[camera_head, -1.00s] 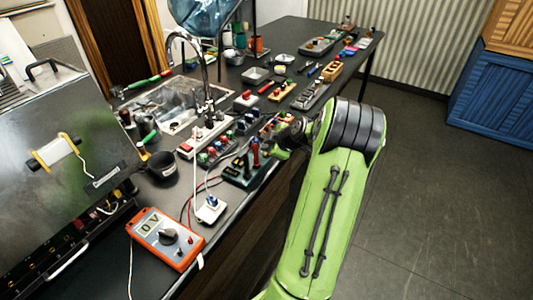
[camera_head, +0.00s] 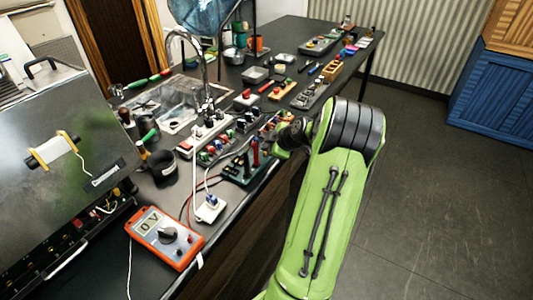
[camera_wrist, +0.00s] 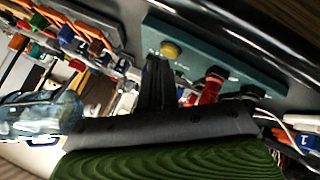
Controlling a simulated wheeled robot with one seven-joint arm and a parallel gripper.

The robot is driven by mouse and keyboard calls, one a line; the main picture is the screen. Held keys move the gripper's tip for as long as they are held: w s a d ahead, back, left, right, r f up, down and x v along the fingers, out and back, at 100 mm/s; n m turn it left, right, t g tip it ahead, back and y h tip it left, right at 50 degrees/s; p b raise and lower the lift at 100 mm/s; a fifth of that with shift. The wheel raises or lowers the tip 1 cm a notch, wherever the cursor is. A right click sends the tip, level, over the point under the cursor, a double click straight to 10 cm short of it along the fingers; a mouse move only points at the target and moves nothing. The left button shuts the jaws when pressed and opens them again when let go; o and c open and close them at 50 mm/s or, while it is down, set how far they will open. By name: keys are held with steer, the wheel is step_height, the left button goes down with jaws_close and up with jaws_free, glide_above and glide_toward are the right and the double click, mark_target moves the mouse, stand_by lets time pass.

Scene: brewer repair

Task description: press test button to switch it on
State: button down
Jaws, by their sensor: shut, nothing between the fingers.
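A teal test board (camera_wrist: 225,62) is in the wrist view. It carries a round yellow button (camera_wrist: 171,49) near its left end and a red plug (camera_wrist: 210,90) in a black socket. My gripper (camera_wrist: 154,65) is shut and empty, its dark fingertips close beside the button at its lower left; I cannot tell whether they touch. In the head view, the board (camera_head: 238,176) lies near the table's front edge, with the red plug (camera_head: 255,152) standing up. The button and fingertips are not clear there, partly hidden by my wrist.
An orange multimeter (camera_head: 166,238) lies at the front left, beside a white socket box (camera_head: 210,209). A white power strip (camera_head: 203,134) and several small parts crowd the table behind the board. The floor (camera_head: 430,200) at the right is clear.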

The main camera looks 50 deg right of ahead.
steer(key=shift+f, duration=0.35)
steer(key=shift+r, duration=0.55)
steer(key=shift+r, duration=0.1)
step_height(320, 180, up, 6)
steer(key=p, duration=0.3)
steer(key=shift+a, duration=0.1)
stand_by(0.3)
